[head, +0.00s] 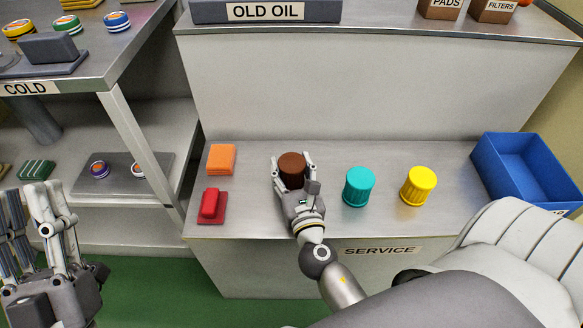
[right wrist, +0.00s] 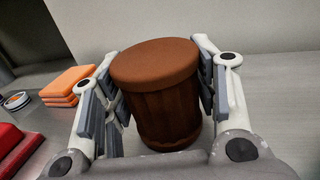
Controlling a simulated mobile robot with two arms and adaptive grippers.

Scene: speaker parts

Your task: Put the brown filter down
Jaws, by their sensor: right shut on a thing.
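The brown filter (head: 291,166) is a ribbed brown cylinder with a smooth cap. It is between the fingers of my right gripper (head: 293,172) over the service counter (head: 260,222). In the right wrist view the brown filter (right wrist: 158,95) stands nearly upright, slightly tilted in the picture, with the gripper pads on both sides. My right gripper is shut on it. Its base is partly hidden, so I cannot tell whether it touches the counter. My left gripper (head: 38,235) is at the lower left, empty, with its fingers apart.
A teal filter (head: 359,187) and a yellow filter (head: 419,186) stand to the right, then a blue bin (head: 520,170). Orange pads (head: 221,158) and a red block (head: 210,205) lie to the left. The counter's back wall (head: 340,95) rises behind.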

